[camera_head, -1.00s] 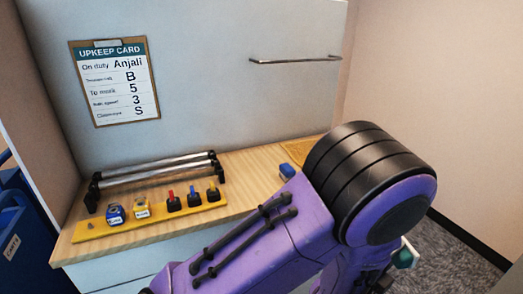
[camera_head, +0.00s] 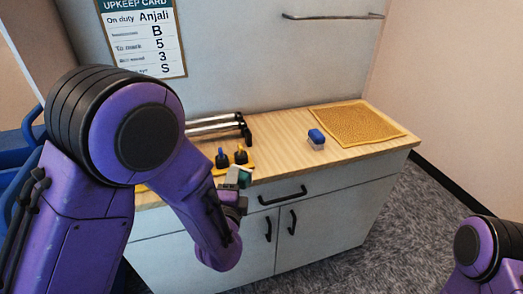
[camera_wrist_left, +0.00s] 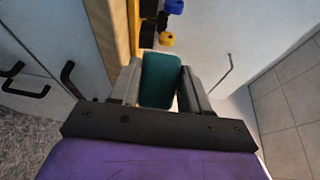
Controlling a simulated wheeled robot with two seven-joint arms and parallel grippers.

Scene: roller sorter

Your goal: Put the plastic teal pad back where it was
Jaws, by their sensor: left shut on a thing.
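The teal pad (camera_head: 242,174) is held in my left gripper (camera_head: 236,181), in front of the counter's front edge in the head view. In the left wrist view the teal pad (camera_wrist_left: 160,80) stands between the two grey fingers of the left gripper (camera_wrist_left: 163,92), which are shut on it. My right gripper is out of view; only part of my right arm shows at the lower right.
The wooden counter (camera_head: 284,158) carries a tan textured mat (camera_head: 358,122) at the right. Metal rollers (camera_head: 213,124), a blue-handled switch (camera_head: 222,158) and a yellow-handled switch (camera_head: 241,155) stand left, partly behind my left arm. An upkeep card (camera_head: 145,38) hangs behind. Counter around the blue-topped block is clear.

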